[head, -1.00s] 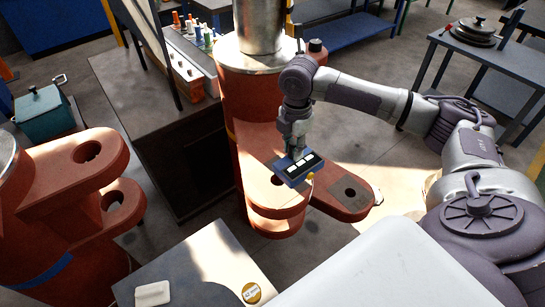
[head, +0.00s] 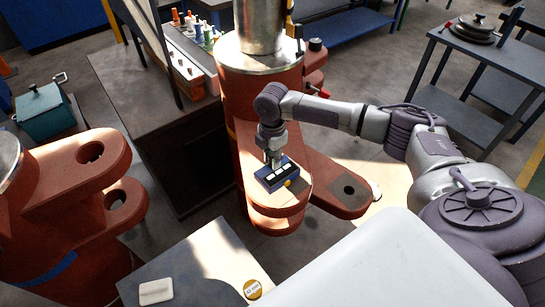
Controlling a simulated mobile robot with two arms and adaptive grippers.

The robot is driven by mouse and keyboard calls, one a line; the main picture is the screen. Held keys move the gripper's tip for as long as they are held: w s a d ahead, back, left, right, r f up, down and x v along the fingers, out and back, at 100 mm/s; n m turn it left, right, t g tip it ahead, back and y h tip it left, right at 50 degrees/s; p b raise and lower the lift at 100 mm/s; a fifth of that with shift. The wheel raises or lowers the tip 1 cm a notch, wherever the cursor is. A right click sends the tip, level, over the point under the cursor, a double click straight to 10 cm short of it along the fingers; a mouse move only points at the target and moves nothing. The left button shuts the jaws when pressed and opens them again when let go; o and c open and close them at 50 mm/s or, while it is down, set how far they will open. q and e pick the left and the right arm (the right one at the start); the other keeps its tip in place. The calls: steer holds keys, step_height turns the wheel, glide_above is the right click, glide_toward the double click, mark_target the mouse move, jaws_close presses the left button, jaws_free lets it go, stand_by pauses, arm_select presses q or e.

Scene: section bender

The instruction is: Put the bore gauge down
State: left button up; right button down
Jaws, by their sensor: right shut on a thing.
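My right gripper (head: 273,160) points down and is shut on a small dark-blue block with pale windows on top, which I take to be the bore gauge (head: 269,180). A yellow round part shows at its near right edge. The gauge is over the red flat arm (head: 300,191) of the machine's middle column. I cannot tell whether its underside touches that surface. The gripper covers the back part of the gauge. My left gripper is not in view.
Red lugs with round holes (head: 75,170) stand at left.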

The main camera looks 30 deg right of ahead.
steer(key=shift+f, duration=0.2)
steer(key=shift+f, duration=0.15)
steer(key=c, duration=0.9)
jaws_free()
steer(key=shift+r, duration=0.55)
step_height(320, 180, up, 12)
steer(key=b, duration=0.2)
steer(key=shift+f+b, duration=0.1)
steer(key=shift+b, duration=0.2)
steer(key=shift+f, duration=0.1)
